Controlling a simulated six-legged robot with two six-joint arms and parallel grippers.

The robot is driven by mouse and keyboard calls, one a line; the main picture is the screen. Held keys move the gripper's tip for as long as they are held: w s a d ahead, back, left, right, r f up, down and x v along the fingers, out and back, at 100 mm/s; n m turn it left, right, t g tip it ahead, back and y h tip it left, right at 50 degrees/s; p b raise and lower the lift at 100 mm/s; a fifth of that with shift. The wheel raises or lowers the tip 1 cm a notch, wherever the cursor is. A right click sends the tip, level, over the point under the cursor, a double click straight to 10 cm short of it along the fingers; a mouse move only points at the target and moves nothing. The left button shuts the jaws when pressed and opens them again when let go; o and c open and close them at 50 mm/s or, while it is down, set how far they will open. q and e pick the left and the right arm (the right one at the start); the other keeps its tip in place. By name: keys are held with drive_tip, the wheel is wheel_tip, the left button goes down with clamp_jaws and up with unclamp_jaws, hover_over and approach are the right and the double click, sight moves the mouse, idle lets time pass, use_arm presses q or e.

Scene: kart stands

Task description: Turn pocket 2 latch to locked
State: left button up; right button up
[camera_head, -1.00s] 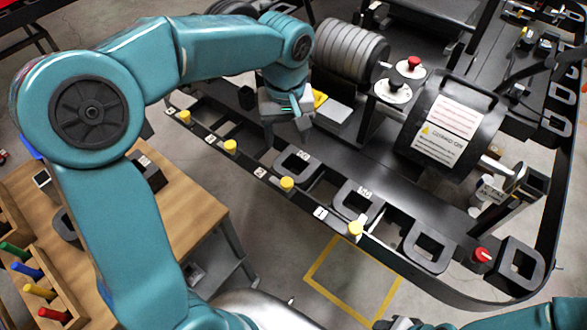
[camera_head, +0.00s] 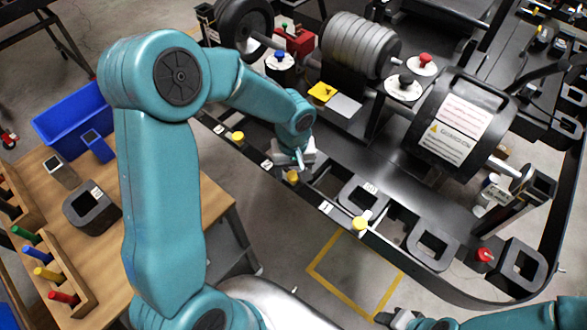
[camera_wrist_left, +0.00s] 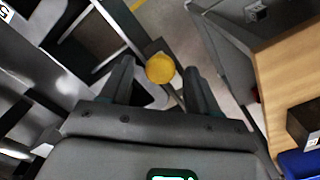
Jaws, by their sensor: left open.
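The latch at the plate numbered 2 has a yellow knob (camera_head: 292,177) on the front rail of the black rack (camera_head: 385,256). My left gripper (camera_head: 300,160) is just above and behind this knob. In the left wrist view, the yellow knob (camera_wrist_left: 160,68) sits between the tips of the two open dark fingers, with a visible gap on each side. I cannot tell which way the latch points. The gripper hides part of the pocket behind it. My right gripper (camera_head: 410,318) shows only partly at the bottom edge, and its jaws are unclear.
Other yellow knobs stand on the rail at left (camera_head: 238,137) and right (camera_head: 360,223), with a red knob (camera_head: 484,255) farther right. A black ring block (camera_head: 364,195) sits in the neighbouring pocket. A wooden table (camera_head: 182,225) with a blue bin (camera_head: 66,122) is at left.

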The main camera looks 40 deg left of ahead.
use_arm(q)
drive_tip(key=shift+s+d, duration=0.1)
drive_tip(key=shift+s, duration=0.05)
drive_tip(key=shift+f, duration=0.1)
drive_tip(key=c, duration=1)
drive_tip(key=shift+c, duration=0.2)
drive_tip(key=shift+m, duration=0.3)
drive_tip(key=m+b, duration=0.2)
drive_tip(key=m, duration=0.1)
drive_tip(key=shift+m, duration=0.3)
drive_tip(key=m, duration=0.4)
drive_tip(key=shift+b, duration=0.4)
drive_tip(key=m, duration=0.5)
drive_tip(key=shift+w, duration=0.2)
drive_tip(key=m, duration=0.4)
drive_tip(key=shift+m, duration=0.4)
